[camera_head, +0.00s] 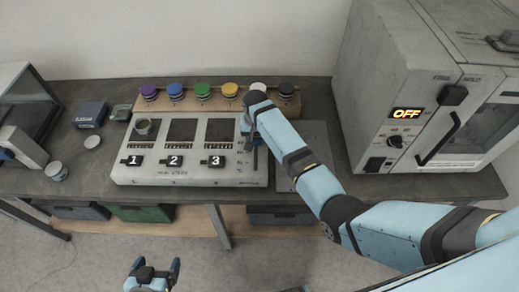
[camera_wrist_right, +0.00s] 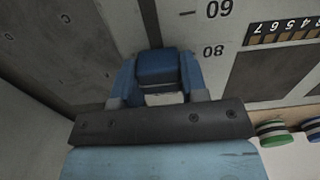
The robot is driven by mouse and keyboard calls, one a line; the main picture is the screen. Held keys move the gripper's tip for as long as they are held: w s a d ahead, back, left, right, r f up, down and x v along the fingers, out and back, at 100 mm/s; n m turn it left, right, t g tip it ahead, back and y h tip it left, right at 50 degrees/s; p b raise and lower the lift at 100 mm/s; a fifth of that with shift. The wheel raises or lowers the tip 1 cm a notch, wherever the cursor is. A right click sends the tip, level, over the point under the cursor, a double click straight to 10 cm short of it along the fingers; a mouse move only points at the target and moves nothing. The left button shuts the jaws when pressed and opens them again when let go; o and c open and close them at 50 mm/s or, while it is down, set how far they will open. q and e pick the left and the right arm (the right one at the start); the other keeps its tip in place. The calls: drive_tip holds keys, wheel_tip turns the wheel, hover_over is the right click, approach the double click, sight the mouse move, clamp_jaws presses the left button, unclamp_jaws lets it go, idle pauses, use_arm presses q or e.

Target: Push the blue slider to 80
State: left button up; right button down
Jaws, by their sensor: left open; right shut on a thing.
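The blue slider (camera_wrist_right: 162,68) shows in the right wrist view as a blue knob on a dark slot (camera_wrist_right: 150,22), between the two fingers of my right gripper (camera_wrist_right: 158,95). It sits beside the printed 80, with the 60 further up in that view. In the head view my right gripper (camera_head: 249,124) is at the right side of the grey panel (camera_head: 190,179), over the upper part of the slider's scale. My arm hides most of the knob there. My left gripper (camera_head: 154,268) is open and empty, low in the head view, away from the table.
The panel has three dark windows and switches marked 1, 2 and 3. Several coloured buttons (camera_head: 202,89) stand on a wooden strip behind it. A grey oven-like machine (camera_head: 370,80) reading OFF stands at right. A blue box (camera_head: 90,113) and small lids lie at left.

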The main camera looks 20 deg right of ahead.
drive_tip(key=shift+w+d+r, duration=0.1)
drive_tip(key=shift+w, duration=0.05)
drive_tip(key=c, duration=1)
unclamp_jaws()
drive_tip(key=o, duration=0.4)
drive_tip(key=shift+w, duration=0.1)
drive_tip(key=shift+c, duration=0.2)
wheel_tip(320, 180, up, 14)
drive_tip(key=shift+b, duration=0.45)
drive_tip(key=shift+f, duration=0.2)
